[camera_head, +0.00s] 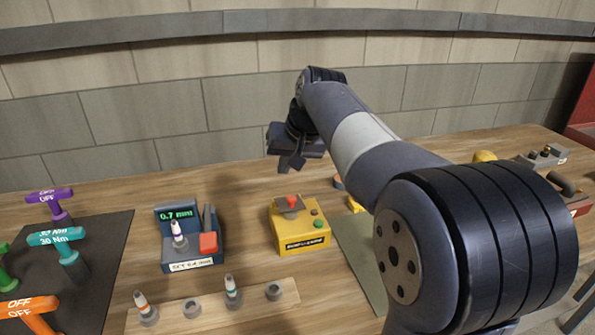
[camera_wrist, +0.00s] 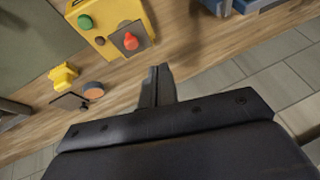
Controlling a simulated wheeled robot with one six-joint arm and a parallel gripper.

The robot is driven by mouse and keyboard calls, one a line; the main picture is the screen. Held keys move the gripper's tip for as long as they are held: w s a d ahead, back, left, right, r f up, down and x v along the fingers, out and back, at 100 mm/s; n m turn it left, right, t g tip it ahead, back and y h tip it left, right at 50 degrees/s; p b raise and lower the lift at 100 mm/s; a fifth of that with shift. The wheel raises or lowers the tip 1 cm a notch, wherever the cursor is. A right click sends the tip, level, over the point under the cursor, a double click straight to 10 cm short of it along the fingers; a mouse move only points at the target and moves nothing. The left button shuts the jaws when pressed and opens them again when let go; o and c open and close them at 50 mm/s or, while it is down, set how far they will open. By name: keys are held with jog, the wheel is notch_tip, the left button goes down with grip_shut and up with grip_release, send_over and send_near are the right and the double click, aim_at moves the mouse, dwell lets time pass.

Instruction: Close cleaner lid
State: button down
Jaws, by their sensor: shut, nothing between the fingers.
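The yellow cleaner box (camera_head: 304,238) stands on the wooden bench near the middle, with a dark label on its front and a green button on its right. Its grey lid plate with a red knob (camera_head: 290,203) is on top; I cannot tell whether it lies fully down. In the wrist view the yellow box (camera_wrist: 121,12) is at the top, with the lid plate and red knob (camera_wrist: 131,40) near its lower edge. My gripper (camera_head: 291,163) is shut and empty, above and behind the box, apart from it. Its fingertips show in the wrist view (camera_wrist: 160,70).
Left of the cleaner is a blue tester (camera_head: 190,262) holding a spark plug. A wooden rack (camera_head: 205,318) with plugs lies in front. T-handled tools (camera_head: 68,250) stand on a black mat at left. A small yellow object (camera_wrist: 64,76) and brown disc (camera_wrist: 93,89) are beside the cleaner.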

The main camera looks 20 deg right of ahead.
notch_tip(320, 180, up, 4)
jog(key=d+f+t+h+p, duration=0.1)
jog(key=d+h+p, duration=0.1)
send_over(292, 198)
jog(key=shift+n+h, duration=0.3)
jog(key=shift+n, duration=0.1)
jog(key=f, duration=0.5)
jog(key=w+f, duration=0.1)
jog(key=f, duration=0.2)
jog(key=shift+f, duration=0.15)
jog(key=shift+s+f, duration=0.25)
jog(key=shift+f, duration=0.35)
jog(key=shift+s+f, duration=0.2)
jog(key=shift+f, duration=0.35)
jog(key=shift+s+f, duration=0.15)
jog(key=shift+f, duration=0.55)
jog(key=shift+f, duration=0.1)
